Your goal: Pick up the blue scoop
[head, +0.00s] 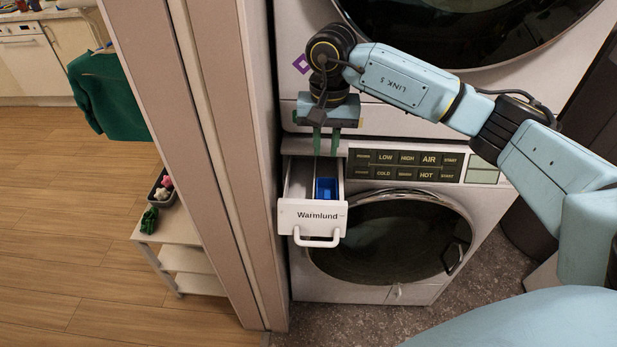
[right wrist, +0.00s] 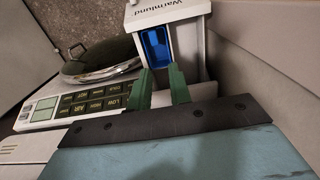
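The blue scoop (head: 326,188) lies inside the open white detergent drawer (head: 313,217), in its right-hand part in the head view. The right wrist view also shows the scoop (right wrist: 155,46), inside the drawer (right wrist: 182,12) just beyond my fingertips. My right gripper (head: 325,152) points down above the back of the drawer. Its two green fingers (right wrist: 162,72) are apart with nothing between them, and they look short of the scoop. My left gripper is not in view.
The lower washer's button panel (head: 405,165) is right of the drawer, above its round door (head: 390,240). A wall edge (head: 215,150) stands close on the left. A white shelf (head: 180,245) with small items is beyond it.

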